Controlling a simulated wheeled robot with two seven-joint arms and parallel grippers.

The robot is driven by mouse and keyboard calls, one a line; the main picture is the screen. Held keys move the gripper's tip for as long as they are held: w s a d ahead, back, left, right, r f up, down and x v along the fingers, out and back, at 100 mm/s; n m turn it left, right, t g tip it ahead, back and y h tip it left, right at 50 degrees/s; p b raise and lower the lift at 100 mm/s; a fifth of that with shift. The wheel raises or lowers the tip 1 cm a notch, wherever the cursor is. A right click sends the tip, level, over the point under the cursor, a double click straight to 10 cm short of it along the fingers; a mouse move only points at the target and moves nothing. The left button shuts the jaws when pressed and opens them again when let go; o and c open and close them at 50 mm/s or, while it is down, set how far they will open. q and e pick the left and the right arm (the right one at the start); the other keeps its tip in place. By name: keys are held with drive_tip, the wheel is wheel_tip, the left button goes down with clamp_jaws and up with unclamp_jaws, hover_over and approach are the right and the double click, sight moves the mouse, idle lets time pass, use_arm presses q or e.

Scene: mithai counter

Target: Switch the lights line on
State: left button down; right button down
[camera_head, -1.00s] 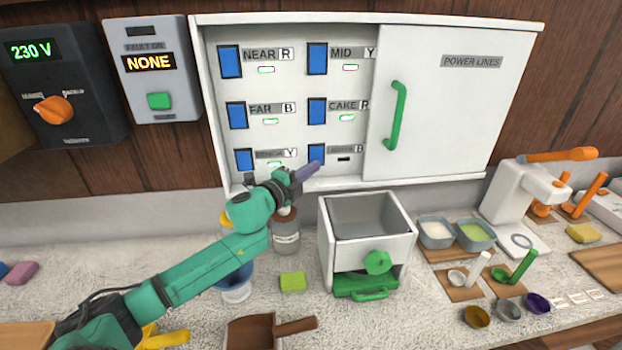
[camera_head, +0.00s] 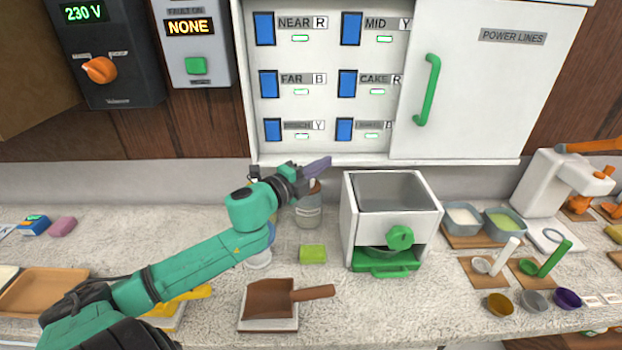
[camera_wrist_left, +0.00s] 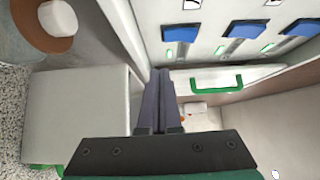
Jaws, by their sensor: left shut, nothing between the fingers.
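The open panel holds blue switches in two columns. The lights switch (camera_head: 344,129) is at the bottom right, with a label partly readable and ending in B. Its indicator (camera_head: 371,135) is lit pale green, like the others. My left gripper (camera_head: 318,167) is shut and empty, below and left of the lights switch, by the cabinet's lower edge and apart from the switch. In the left wrist view the shut fingers (camera_wrist_left: 160,78) point toward the cabinet, with blue switches (camera_wrist_left: 243,33) at the upper right. My right gripper is not in view.
A sliding door (camera_head: 480,85) with a green handle covers the cabinet's right side. A white machine with a grey hopper (camera_head: 392,190) stands just right of my gripper. A jar (camera_head: 309,213) stands beneath it. The fault box (camera_head: 190,27) reads NONE.

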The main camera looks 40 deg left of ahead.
use_arm(q)
drive_tip(key=s, duration=0.4)
drive_tip(key=shift+s+r, duration=0.1)
drive_tip(key=shift+s, duration=0.1)
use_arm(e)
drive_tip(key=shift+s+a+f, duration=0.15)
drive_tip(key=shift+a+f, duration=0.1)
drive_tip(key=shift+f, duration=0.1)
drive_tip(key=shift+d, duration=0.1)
